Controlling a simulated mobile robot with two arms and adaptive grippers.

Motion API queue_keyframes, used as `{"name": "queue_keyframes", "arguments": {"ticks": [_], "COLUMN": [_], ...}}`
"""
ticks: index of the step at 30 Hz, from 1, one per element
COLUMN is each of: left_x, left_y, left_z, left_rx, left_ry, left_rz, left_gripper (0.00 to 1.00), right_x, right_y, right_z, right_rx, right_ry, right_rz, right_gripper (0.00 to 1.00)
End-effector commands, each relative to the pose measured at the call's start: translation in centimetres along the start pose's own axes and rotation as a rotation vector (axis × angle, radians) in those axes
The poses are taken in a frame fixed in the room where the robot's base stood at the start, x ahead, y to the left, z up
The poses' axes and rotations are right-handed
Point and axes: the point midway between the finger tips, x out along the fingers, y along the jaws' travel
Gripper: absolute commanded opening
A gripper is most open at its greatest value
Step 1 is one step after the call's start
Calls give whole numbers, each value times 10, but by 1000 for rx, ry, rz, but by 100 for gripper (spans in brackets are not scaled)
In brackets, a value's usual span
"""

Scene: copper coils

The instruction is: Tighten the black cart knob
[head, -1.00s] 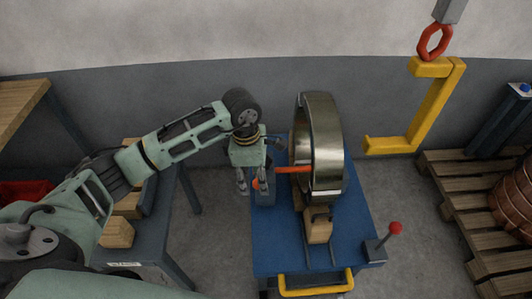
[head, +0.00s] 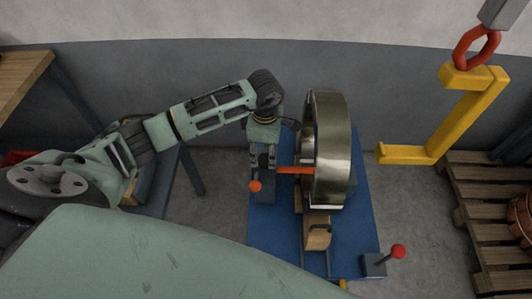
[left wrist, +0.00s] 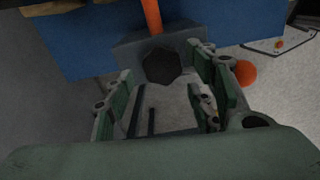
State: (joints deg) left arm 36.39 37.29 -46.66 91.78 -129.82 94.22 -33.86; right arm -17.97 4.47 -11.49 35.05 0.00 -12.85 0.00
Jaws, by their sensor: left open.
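The black knob (left wrist: 161,66) sits on the face of a grey block (left wrist: 190,45) on the blue cart (head: 358,240). In the left wrist view it shows dark and faceted, between and just beyond the fingertips. My left gripper (left wrist: 163,78) is open, with one finger on each side of the knob; I see no clear contact. In the head view my left gripper (head: 262,160) points down over the cart's left side, and the knob is hidden there. My right gripper is not in view.
An orange bar (head: 293,170) runs from the block to a large metal coil (head: 330,150). A red ball (head: 255,186) is close beside the gripper. A red-topped lever (head: 398,251) is at the cart's front right. A yellow hook (head: 450,115) hangs right.

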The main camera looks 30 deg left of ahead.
Motion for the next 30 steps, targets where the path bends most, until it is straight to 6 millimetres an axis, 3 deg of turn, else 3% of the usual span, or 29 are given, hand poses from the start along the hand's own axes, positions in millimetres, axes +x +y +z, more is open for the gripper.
{"name": "queue_keyframes", "arguments": {"ticks": [6,12,16,30], "left_x": [24,29,29,28], "left_y": [0,0,0,1], "left_z": [0,0,0,0], "left_rx": [0,2,2,0], "left_ry": [-1,-1,-1,-2], "left_rz": [-1,1,1,3], "left_gripper": [50,50,50,9], "right_x": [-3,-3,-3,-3], "right_y": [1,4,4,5], "right_z": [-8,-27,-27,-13], "right_rx": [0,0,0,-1], "right_ry": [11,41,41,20], "right_rz": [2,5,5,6], "right_gripper": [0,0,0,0]}}
